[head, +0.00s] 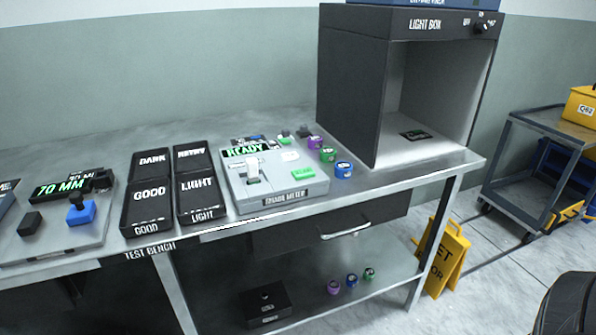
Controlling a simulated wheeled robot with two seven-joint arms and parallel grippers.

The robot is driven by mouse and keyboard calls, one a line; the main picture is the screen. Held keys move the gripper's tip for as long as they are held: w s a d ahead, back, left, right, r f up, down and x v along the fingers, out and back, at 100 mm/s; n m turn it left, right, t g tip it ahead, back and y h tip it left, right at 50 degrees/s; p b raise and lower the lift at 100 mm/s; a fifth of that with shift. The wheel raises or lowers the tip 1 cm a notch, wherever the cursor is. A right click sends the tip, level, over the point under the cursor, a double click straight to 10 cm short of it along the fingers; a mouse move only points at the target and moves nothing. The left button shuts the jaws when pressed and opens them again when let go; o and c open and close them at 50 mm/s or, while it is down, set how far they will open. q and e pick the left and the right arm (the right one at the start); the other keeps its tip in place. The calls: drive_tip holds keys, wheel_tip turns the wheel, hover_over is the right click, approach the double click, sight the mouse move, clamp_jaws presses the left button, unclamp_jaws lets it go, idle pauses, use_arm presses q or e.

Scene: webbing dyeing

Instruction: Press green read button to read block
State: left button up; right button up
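The grey shade meter (275,196) sits on the test bench near its front edge. Its display (246,150) shows "READY" in green. The green read button (303,173) is on the right part of its top face, and nothing touches it. A small white upright piece (253,171) stands at the meter's left middle; I cannot tell whether it is a block or part of the meter. Neither of my grippers shows in the head view.
Black trays marked DARK, RETRY, GOOD and LIGHT (201,199) lie left of the meter. Purple, green and blue (343,170) spools stand to its right, before the black light box (352,95). A yellow floor sign (447,258) and a cart (530,205) are farther right.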

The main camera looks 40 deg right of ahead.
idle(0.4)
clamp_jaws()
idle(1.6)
